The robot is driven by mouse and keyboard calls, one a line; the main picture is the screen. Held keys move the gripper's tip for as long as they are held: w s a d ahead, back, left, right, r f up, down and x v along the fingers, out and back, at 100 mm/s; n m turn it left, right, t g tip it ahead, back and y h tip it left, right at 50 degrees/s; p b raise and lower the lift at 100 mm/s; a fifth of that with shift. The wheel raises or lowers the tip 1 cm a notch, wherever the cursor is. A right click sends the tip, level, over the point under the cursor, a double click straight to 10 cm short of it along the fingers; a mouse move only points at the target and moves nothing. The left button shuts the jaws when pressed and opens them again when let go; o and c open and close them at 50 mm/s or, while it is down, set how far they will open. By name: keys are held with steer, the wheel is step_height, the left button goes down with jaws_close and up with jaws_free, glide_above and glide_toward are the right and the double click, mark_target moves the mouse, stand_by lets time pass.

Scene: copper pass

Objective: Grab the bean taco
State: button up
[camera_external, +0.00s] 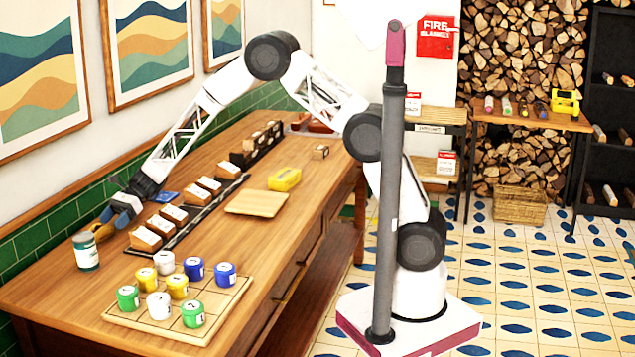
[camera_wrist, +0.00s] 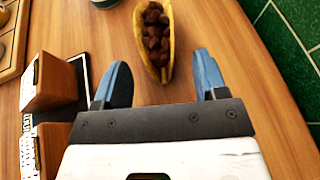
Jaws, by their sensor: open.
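The bean taco is a yellow folded shell with dark brown chunks inside. In the wrist view the taco (camera_wrist: 155,42) lies on the wood table just ahead of my gripper (camera_wrist: 160,78). Its near end shows between the two blue fingertips, with a gap on both sides. In the external view the taco (camera_external: 101,223) is at the table's far left end, partly hidden by my gripper (camera_external: 123,211). The fingers are open and hold nothing. I cannot tell their exact height above the table.
A row of wooden blocks on a dark rack (camera_external: 190,226) stands right of my gripper. A board (camera_external: 180,335) with several coloured cups is in front. The green tiled wall (camera_wrist: 285,40) runs close behind.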

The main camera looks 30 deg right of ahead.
mark_target(105, 240)
steer(key=shift+s+a, duration=0.1)
steer(key=shift+a, duration=0.05)
steer(key=shift+x, duration=2.45)
steer(key=shift+f, duration=0.1)
steer(key=c, duration=1)
steer(key=shift+r, duration=5.05)
